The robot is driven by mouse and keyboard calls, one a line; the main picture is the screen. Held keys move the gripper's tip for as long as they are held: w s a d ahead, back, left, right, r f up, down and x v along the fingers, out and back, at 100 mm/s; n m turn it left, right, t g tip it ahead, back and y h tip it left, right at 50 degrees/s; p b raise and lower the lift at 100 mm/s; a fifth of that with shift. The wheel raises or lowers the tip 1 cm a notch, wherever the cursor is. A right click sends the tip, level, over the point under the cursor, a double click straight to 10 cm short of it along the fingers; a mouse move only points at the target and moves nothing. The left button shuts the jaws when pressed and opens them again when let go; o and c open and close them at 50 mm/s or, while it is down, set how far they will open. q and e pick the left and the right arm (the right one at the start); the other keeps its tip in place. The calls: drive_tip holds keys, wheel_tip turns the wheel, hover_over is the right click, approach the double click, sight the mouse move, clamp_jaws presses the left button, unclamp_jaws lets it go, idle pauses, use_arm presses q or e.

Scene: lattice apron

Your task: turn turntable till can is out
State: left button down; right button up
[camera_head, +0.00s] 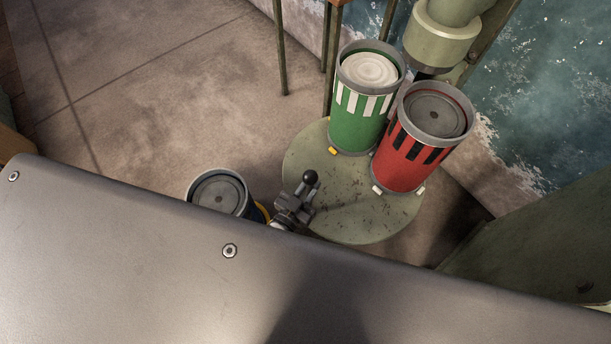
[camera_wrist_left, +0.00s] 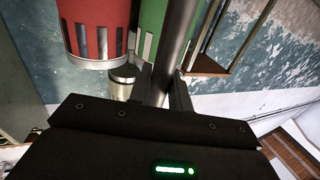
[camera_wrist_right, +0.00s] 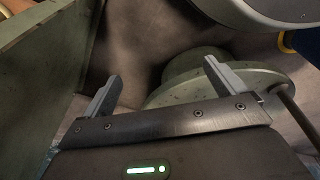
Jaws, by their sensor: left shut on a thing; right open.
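The round, worn green turntable (camera_head: 350,222) carries a green can (camera_head: 358,122) with white stripes and a red can (camera_head: 408,165) with black stripes. Both stand upright near its far and right sides. A dark can (camera_head: 217,192) shows at the near left, its lower part hidden. A handle with a black knob (camera_head: 310,178) stands at the turntable's left side. My left gripper (camera_head: 294,208) is shut on this handle; in the left wrist view its post (camera_wrist_left: 176,50) rises between the fingers. My right gripper (camera_wrist_right: 162,86) is open and empty beside the turntable rim (camera_wrist_right: 262,92).
A green pipe fitting (camera_head: 440,38) hangs close behind the red can. Thin posts (camera_head: 281,50) stand behind the green can. A green panel (camera_head: 545,240) stands at right. The paving (camera_head: 150,90) at left is clear.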

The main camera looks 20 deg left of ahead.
use_arm(q)
drive_tip(key=shift+s+d, duration=0.35)
drive_tip(key=shift+d, duration=0.4)
drive_tip(key=shift+s+d, duration=0.3)
drive_tip(key=shift+d, duration=0.4)
drive_tip(key=shift+s+d, duration=0.35)
drive_tip(key=shift+d, duration=0.4)
drive_tip(key=c, duration=1.3)
unclamp_jaws()
drive_tip(key=shift+c, duration=0.2)
drive_tip(key=v, duration=1)
drive_tip(key=shift+s, duration=0.35)
drive_tip(key=shift+a, duration=0.1)
drive_tip(key=shift+c, duration=0.5)
